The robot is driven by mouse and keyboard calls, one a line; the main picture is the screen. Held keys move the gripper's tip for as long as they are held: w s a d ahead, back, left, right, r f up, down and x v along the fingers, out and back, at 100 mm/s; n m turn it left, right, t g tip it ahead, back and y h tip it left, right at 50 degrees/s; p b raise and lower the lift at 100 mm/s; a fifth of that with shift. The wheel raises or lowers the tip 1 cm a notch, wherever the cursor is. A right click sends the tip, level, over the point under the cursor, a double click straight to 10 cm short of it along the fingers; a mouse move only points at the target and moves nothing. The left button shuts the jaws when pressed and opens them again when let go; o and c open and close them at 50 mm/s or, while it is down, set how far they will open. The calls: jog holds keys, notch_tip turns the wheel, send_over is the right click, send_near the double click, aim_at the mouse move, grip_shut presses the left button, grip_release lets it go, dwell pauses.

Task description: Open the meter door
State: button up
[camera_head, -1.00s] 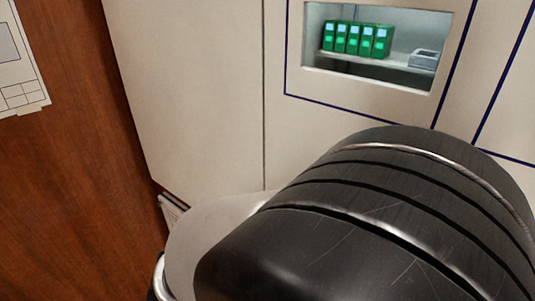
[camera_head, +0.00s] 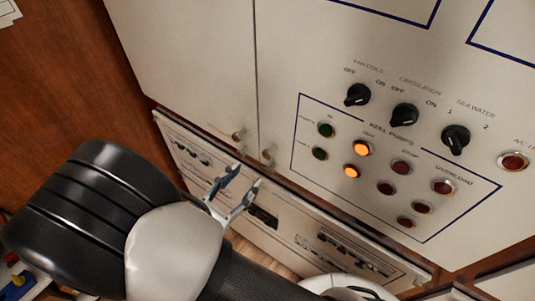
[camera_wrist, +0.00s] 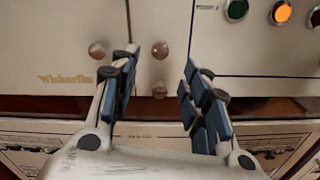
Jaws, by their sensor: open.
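A cream cabinet door (camera_head: 185,60) with a small round knob (camera_head: 240,134) at its lower right corner stands left of a vertical seam. A second knob (camera_head: 269,152) sits just right of the seam, on the neighbouring cream panel (camera_head: 285,60). No label shows which is the meter door. My gripper (camera_head: 243,182) is open and empty, below the two knobs. In the wrist view, the right knob (camera_wrist: 160,50) appears between my open fingertips (camera_wrist: 159,64), and the left knob (camera_wrist: 97,50) lies outside the left finger. Contact is not visible.
Right of the knobs are black rotary switches (camera_head: 404,115) and several lamps (camera_head: 352,171), some lit orange. A brown wooden wall (camera_head: 60,75) stands at left.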

aim_at(266, 156)
jog(key=b+x, duration=0.1)
jog(key=x, duration=0.9)
jog(key=shift+w+d+b, duration=0.1)
jog(key=shift+d+b, duration=0.05)
jog(key=shift+b, duration=0.2)
grip_shut()
